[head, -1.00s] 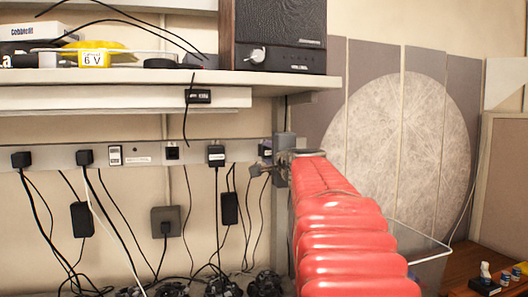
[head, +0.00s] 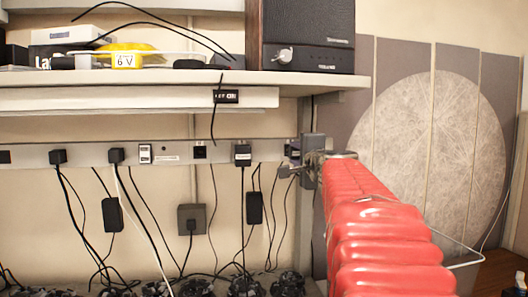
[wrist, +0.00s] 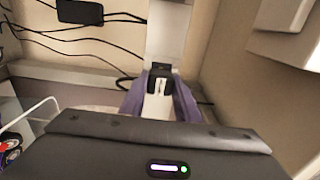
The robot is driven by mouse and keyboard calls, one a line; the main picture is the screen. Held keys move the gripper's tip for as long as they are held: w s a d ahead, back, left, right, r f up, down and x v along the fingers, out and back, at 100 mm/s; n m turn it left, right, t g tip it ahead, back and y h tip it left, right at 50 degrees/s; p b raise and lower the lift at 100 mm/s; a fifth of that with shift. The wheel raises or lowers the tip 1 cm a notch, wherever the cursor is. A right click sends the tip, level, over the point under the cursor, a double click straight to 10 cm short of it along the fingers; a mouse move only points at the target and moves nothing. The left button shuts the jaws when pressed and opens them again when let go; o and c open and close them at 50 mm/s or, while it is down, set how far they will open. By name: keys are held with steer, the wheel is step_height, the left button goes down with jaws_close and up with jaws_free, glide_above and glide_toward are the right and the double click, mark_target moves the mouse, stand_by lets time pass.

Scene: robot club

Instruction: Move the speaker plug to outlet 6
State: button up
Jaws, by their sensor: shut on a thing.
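My gripper (head: 298,160) is at the right end of the pale outlet strip (head: 175,158). In the wrist view its purple fingers (wrist: 160,100) are shut on a small dark plug (wrist: 160,78), with the pale strip just beyond. I cannot tell whether the plug touches the strip. Black plugs sit in the strip at the left (head: 58,157), further along (head: 116,155), and right of middle (head: 242,154). A square dark socket (head: 200,152) shows no plug. Outlet numbers are not readable. The speaker (head: 303,38) stands on the shelf above.
The shelf (head: 200,83) runs above the strip and holds a yellow 6 V item (head: 122,55). Black cables and adapters (head: 113,214) hang below the strip. A grey wall box (head: 191,218) sits lower. Panels (head: 440,130) stand at the right.

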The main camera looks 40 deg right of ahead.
mark_target(296, 153)
steer(key=shift+s, duration=0.1)
steer(key=shift+v, duration=1.7)
steer(key=o, duration=0.5)
steer(key=c, duration=0.4)
steer(key=shift+c, duration=0.3)
